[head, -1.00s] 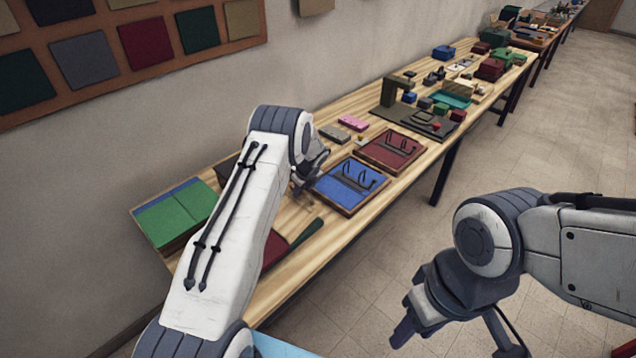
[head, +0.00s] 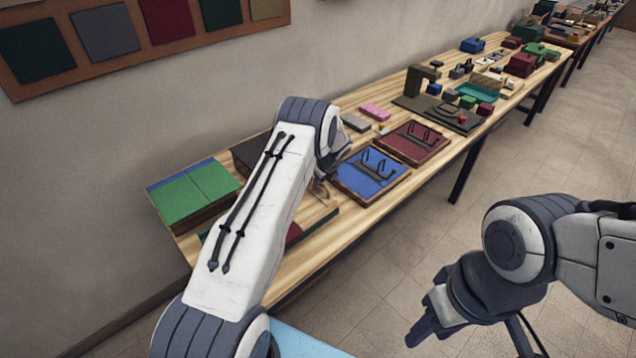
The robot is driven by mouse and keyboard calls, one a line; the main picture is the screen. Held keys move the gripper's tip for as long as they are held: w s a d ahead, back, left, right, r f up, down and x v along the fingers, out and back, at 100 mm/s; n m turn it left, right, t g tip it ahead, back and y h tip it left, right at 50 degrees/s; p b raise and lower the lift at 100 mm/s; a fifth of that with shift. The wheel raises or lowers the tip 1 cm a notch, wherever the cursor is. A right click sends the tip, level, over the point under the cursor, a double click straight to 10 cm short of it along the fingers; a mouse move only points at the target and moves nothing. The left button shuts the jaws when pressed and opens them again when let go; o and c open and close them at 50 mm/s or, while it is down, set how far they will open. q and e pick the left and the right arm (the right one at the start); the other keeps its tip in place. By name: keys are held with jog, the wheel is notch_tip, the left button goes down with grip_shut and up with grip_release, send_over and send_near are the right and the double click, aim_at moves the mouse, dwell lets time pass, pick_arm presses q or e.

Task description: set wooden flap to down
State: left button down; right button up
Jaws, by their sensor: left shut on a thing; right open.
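My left gripper (head: 326,188) is above the near bench, beside the left edge of the blue tray. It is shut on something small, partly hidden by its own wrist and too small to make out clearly. Just below it lies a green-edged board (head: 322,216) with a dark red part (head: 293,234); my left forearm covers much of it. I cannot tell for certain which piece is the wooden flap or how it is tilted. My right gripper (head: 428,322) is open and empty over the floor, away from the bench.
The blue tray (head: 352,186) and red tray (head: 398,148), each with black loops, lie along the bench. A green panel (head: 195,190) is at its left end. A pink block (head: 375,112) and several small items stand farther back. The floor at right is clear.

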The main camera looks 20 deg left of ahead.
pick_arm(q)
jog(key=shift+s+f, duration=0.1)
jog(key=shift+f, duration=0.1)
jog(key=c, duration=1.2)
grip_release()
jog(key=shift+f, duration=0.1)
jog(key=shift+o, duration=0.2)
jog(key=b+v, duration=0.2)
jog(key=v, duration=0.7)
jog(key=shift+r, duration=0.2)
jog(key=shift+d+r+b, duration=0.15)
jog(key=shift+r+b, duration=0.15)
jog(key=shift+r, duration=0.25)
jog(key=shift+d, duration=0.1)
